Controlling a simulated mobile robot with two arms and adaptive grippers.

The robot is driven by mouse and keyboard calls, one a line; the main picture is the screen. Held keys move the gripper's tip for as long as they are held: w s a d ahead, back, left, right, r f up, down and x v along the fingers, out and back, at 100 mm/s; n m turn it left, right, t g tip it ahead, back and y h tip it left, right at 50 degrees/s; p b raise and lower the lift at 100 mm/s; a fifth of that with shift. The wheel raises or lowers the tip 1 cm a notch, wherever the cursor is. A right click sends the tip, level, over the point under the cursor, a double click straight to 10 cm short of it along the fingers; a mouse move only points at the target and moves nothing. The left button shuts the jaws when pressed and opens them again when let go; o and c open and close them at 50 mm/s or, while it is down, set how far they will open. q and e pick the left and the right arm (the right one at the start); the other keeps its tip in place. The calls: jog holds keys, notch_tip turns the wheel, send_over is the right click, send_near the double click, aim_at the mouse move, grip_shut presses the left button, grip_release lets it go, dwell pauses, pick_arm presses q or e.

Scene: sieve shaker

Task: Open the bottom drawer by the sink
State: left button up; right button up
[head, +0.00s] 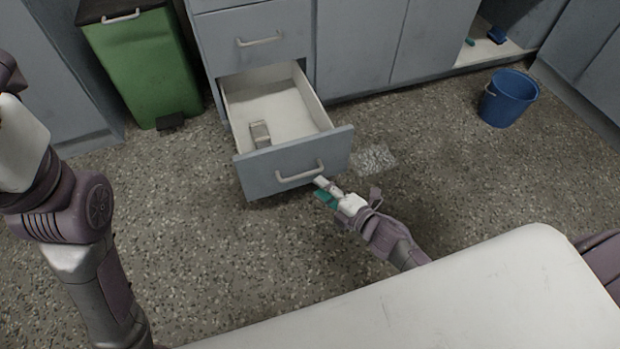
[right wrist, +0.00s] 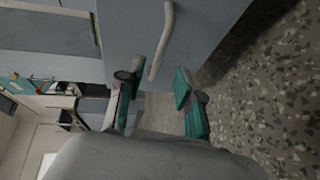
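The bottom drawer (head: 262,172) is a grey-fronted drawer with a pale inside, pulled well out of the cabinet in the head view. Its bar handle (head: 300,172) is on the front; the handle also shows in the right wrist view (right wrist: 165,40). My right gripper (head: 326,190) is just in front of the drawer's lower right part, near the handle's right end. In the right wrist view its teal-padded fingers (right wrist: 157,88) are apart, with the handle's end appearing between their tips. I cannot tell whether they touch it. My left arm shows at the left, its gripper out of frame.
A small pale object (head: 260,134) lies in the drawer. A closed upper drawer (head: 262,35) is above it. A green bin (head: 145,65) stands left, a blue bucket (head: 508,97) right. A shiny patch (head: 375,158) is on the floor. Floor in front of the drawer is clear.

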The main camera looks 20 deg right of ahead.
jog(key=v, duration=0.4)
jog(key=shift+s+r, duration=0.1)
jog(key=shift+s, duration=0.05)
dwell(0.4)
